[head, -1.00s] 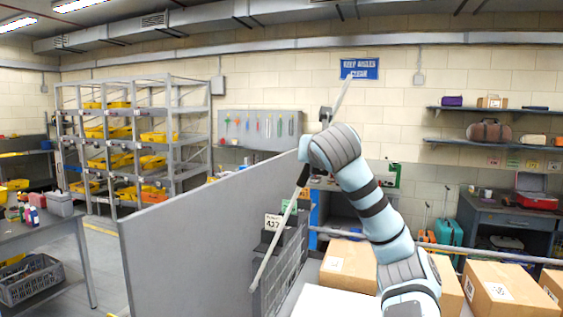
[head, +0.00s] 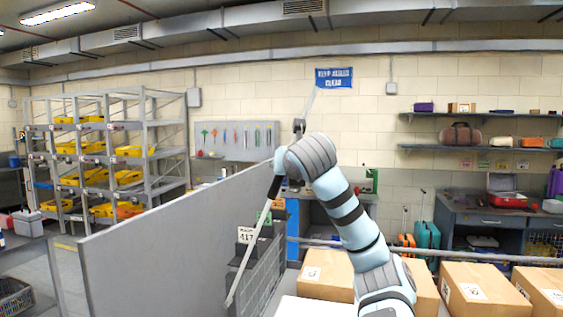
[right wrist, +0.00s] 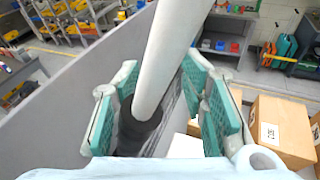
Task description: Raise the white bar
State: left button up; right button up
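The white bar (head: 255,235) stands steeply tilted in the head view, its upper end by the blue wall sign and its lower end in front of a grey slatted unit. In the right wrist view the white bar (right wrist: 172,60) runs down from the top edge into a black sleeve between my right fingers. My right gripper (right wrist: 165,105) is around the bar with its green pads apart; a gap shows on the right side of the bar. In the head view my right forearm and wrist largely hide this gripper. My left gripper is in neither view.
A grey panel (head: 170,235) stands left of the bar. The grey slatted unit with a number plate (head: 247,235) is beside it. Cardboard boxes (head: 326,275) line the right. Shelves with yellow bins (head: 130,151) stand back left; a workbench (head: 490,213) stands back right.

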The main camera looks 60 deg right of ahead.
jog(key=w+a+n+t+y, duration=0.1)
jog(key=w+a+t+y, duration=0.1)
jog(key=w+a, duration=0.3)
jog(key=s+d+m+g+h, duration=0.1)
jog(key=s+d+g+h, duration=0.1)
jog(key=s+d, duration=0.35)
jog(key=s+d+f+v, duration=0.1)
jog(key=s+v, duration=0.1)
jog(key=v, duration=1.4)
jog(key=shift+s+d+f+p, duration=0.25)
jog(key=shift+s+p, duration=0.05)
jog(key=shift+s, duration=0.05)
